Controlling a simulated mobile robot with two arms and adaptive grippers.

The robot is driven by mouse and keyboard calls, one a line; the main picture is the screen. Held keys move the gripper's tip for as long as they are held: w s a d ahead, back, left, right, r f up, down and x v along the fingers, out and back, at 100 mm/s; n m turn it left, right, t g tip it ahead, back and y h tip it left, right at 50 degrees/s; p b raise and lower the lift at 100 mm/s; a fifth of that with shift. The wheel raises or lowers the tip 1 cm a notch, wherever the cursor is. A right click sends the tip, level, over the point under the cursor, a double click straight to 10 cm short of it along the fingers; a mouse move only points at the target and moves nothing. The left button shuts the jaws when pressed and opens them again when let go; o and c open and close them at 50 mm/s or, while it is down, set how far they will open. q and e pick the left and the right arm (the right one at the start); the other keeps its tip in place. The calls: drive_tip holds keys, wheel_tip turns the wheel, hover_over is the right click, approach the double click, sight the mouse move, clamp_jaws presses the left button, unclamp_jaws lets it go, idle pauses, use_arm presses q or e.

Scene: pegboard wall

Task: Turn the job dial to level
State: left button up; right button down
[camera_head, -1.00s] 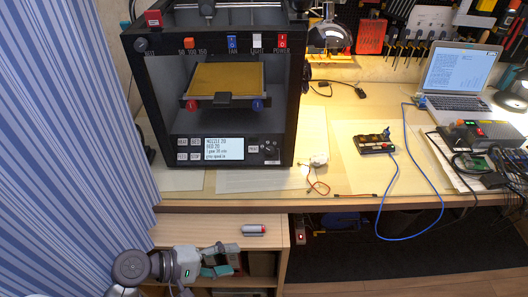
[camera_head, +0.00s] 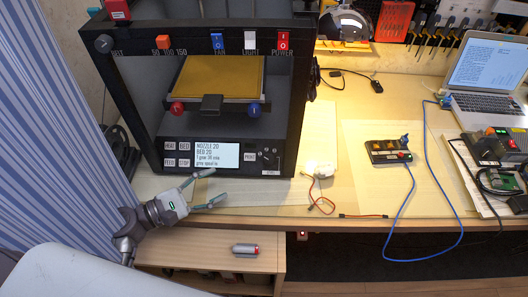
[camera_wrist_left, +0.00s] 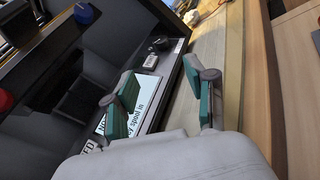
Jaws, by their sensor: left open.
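The black 3D printer (camera_head: 300,120) stands on the wooden desk. On its lower front panel, right of the lit display (camera_head: 217,155), is a small dark dial (camera_head: 270,157) with tiny marks around it that I cannot read. In the left wrist view, a dark knob (camera_wrist_left: 161,43) shows beyond a small pale button (camera_wrist_left: 150,62). My left gripper (camera_head: 207,188) is open and empty, in front of the panel's lower edge, left of the dial and apart from it. Its spread fingers (camera_wrist_left: 158,88) show in the left wrist view, one overlapping the display. My right gripper is not in view.
Several buttons (camera_head: 176,153) sit left of the display. A striped curtain (camera_head: 50,130) hangs at the left. A grey and red cylinder (camera_head: 245,249) lies on the lower shelf. Loose wires (camera_head: 322,200) lie on the desk, right of the printer.

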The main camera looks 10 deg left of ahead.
use_arm(q)
drive_tip(key=p, duration=0.1)
approach(267, 161)
drive_tip(key=shift+w+d+r, duration=0.25)
drive_tip(key=shift+w, duration=0.05)
drive_tip(key=p+x, duration=0.1)
drive_tip(key=x, duration=0.5)
drive_tip(key=shift+w+d+f, duration=0.2)
drive_tip(key=shift+w+d, duration=0.05)
drive_tip(key=shift+w, duration=0.05)
drive_tip(key=shift+w+d, duration=0.25)
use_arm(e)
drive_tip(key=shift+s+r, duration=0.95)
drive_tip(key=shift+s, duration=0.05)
use_arm(q)
drive_tip(key=shift+c, duration=0.2)
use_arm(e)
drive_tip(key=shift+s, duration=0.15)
use_arm(q)
clamp_jaws()
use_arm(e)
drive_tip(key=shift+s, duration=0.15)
